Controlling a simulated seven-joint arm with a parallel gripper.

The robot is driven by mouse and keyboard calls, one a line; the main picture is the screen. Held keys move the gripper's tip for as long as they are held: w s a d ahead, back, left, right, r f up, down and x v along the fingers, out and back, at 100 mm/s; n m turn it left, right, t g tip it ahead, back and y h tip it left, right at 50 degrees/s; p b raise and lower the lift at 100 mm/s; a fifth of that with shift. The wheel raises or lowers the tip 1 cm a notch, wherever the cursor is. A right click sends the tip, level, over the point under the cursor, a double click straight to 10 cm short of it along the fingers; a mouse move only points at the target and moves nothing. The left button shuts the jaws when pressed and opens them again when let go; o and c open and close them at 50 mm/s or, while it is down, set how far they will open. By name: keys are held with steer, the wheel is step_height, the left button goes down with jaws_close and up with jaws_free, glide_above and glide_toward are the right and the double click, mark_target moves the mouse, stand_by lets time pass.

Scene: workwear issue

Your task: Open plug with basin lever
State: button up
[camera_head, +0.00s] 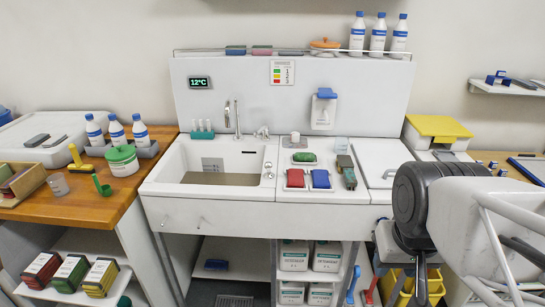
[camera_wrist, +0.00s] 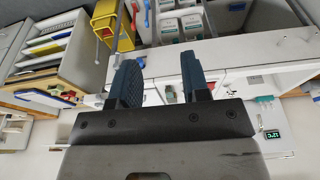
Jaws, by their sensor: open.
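The white basin (camera_head: 172,165) is set in the counter left of centre in the head view, with a brownish-grey area (camera_head: 220,179) at its bottom. A chrome spout (camera_head: 237,118) and a small chrome fitting (camera_head: 262,133) stand at its back edge. Small round metal controls (camera_head: 268,170) sit on its right rim; I cannot tell which part is the basin lever. The plug cannot be made out. My gripper (camera_wrist: 163,82) is open and empty in the wrist view, its two dark blue fingers apart. My arm is at the right in the head view, well away from the basin.
Red (camera_head: 295,178) and blue (camera_head: 320,179) blocks and a green sponge (camera_head: 304,157) lie right of the basin. A splashback with a temperature display (camera_head: 199,82) rises behind. Bottles (camera_head: 117,132) and a green-lidded tub (camera_head: 122,161) stand on the left wooden counter.

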steer(key=shift+w, duration=0.15)
steer(key=c, duration=0.7)
steer(key=shift+w+d+f+n+h, duration=0.1)
steer(key=shift+w+d+n+h, duration=0.15)
steer(key=shift+w+n, duration=0.25)
jaws_close()
steer(key=w+a+f+n+t+h, duration=0.1)
steer(key=w+a+n+t+h, duration=0.15)
steer(key=w+n, duration=0.65)
steer(key=w+a+f+n+t+h, duration=0.1)
steer(key=w+a+n+t+h, duration=0.15)
steer(key=w+n, duration=0.65)
steer(key=w+a+f+n+t+y, duration=0.2)
steer(key=w+a+f+n, duration=0.2)
steer(key=w+a+n, duration=0.3)
steer(key=w+a+f+n+t+y, duration=0.2)
steer(key=w+a+f+n, duration=0.3)
steer(key=a, duration=1)
steer(key=w+n+t, duration=0.1)
steer(key=w+n, duration=0.2)
steer(key=shift+w+a, duration=0.3)
steer(key=shift+a, duration=0.05)
